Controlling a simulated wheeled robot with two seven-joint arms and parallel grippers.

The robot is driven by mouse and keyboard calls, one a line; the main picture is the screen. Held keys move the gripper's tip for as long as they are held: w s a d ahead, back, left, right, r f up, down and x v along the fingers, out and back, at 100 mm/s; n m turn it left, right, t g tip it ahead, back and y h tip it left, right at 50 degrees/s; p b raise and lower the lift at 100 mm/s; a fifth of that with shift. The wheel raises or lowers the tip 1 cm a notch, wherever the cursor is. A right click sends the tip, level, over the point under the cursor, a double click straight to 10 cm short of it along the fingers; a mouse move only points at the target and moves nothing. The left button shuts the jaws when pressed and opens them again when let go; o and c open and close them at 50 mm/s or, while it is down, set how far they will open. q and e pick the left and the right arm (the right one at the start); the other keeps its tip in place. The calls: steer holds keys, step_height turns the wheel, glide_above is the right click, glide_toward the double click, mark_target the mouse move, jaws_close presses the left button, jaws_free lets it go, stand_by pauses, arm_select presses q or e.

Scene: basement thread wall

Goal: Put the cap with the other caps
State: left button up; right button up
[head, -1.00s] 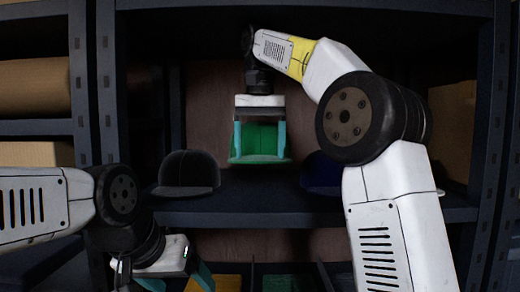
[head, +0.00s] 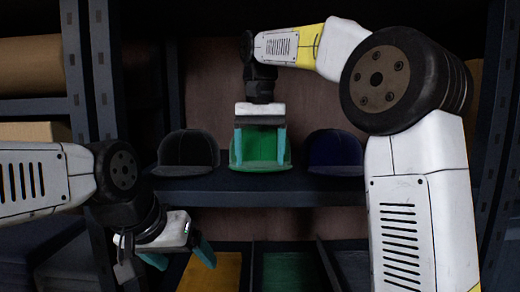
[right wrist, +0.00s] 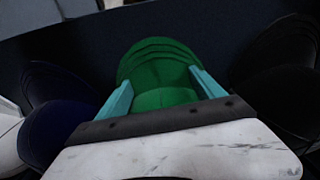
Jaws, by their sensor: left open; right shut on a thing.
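A green cap (head: 260,150) is between the teal fingers of my right gripper (head: 260,140), which is shut on it. The cap is at shelf level, between a black cap (head: 187,150) on its left and a navy blue cap (head: 333,150) on its right. I cannot tell whether it rests fully on the shelf. The right wrist view shows the green cap (right wrist: 160,75) between both fingers, with the blue cap (right wrist: 60,130) and a dark cap (right wrist: 285,70) at either side. My left gripper (head: 180,258) is open and empty, low at the left.
The shelf (head: 260,187) has a front edge below the caps. Under it are bins with yellow (head: 210,272) and green (head: 288,270) contents, split by dividers. Rack posts stand at both sides. A rolled brown item (head: 30,65) lies on the left rack.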

steer(key=shift+f, duration=0.5)
stand_by(0.4)
steer(key=o, duration=1.4)
steer(key=shift+o, duration=0.2)
steer(key=shift+r, duration=0.1)
